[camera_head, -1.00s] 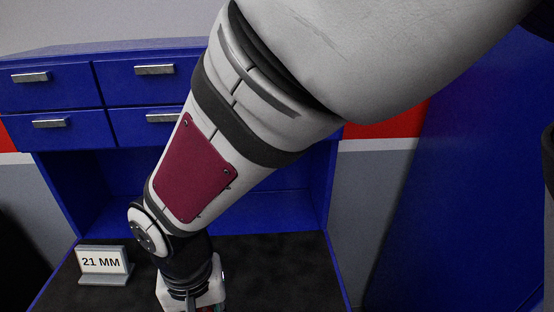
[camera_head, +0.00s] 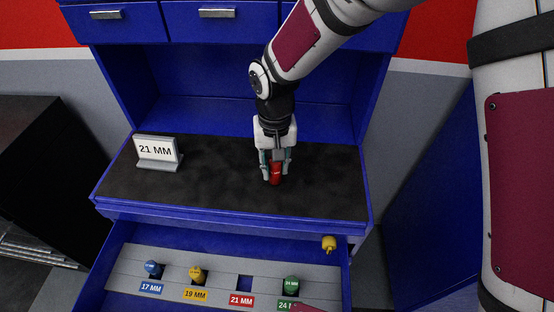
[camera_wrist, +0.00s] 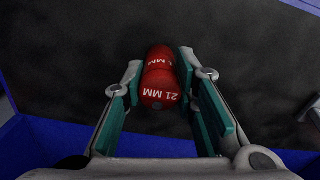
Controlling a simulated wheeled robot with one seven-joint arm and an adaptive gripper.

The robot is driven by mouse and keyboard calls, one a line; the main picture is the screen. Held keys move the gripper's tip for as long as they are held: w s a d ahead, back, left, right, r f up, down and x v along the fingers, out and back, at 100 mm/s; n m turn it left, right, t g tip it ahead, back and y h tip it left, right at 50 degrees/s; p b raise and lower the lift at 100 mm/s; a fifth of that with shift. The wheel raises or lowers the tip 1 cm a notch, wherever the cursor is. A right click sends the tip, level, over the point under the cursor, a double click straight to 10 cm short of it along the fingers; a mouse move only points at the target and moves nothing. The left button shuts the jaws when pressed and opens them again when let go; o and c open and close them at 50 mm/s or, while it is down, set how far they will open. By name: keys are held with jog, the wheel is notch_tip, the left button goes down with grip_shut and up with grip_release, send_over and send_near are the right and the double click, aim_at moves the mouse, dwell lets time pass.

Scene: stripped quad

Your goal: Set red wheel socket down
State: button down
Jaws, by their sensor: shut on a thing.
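The red wheel socket (camera_head: 275,174) is between the fingers of my gripper (camera_head: 274,168), over the dark worktop (camera_head: 215,180) of the blue bench. In the wrist view the red socket (camera_wrist: 160,78) shows "21 MM" on its end and side, and the teal-padded fingers of my gripper (camera_wrist: 160,92) are shut on it from both sides. In the head view it hangs upright or nearly so, at or just above the worktop surface. I cannot tell whether its lower end touches.
A "21 MM" sign (camera_head: 156,152) stands on the worktop's left. Below, an open drawer holds a grey tray (camera_head: 215,268) with blue, yellow and green sockets and an empty slot above the red "21 MM" label (camera_head: 241,300). A yellow piece (camera_head: 329,243) sits at the drawer's right. Worktop around the socket is clear.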

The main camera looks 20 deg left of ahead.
jog(key=shift+f, duration=0.35)
jog(key=shift+f, duration=0.1)
jog(key=shift+f, duration=0.15)
jog(key=c, duration=1.3)
grip_release()
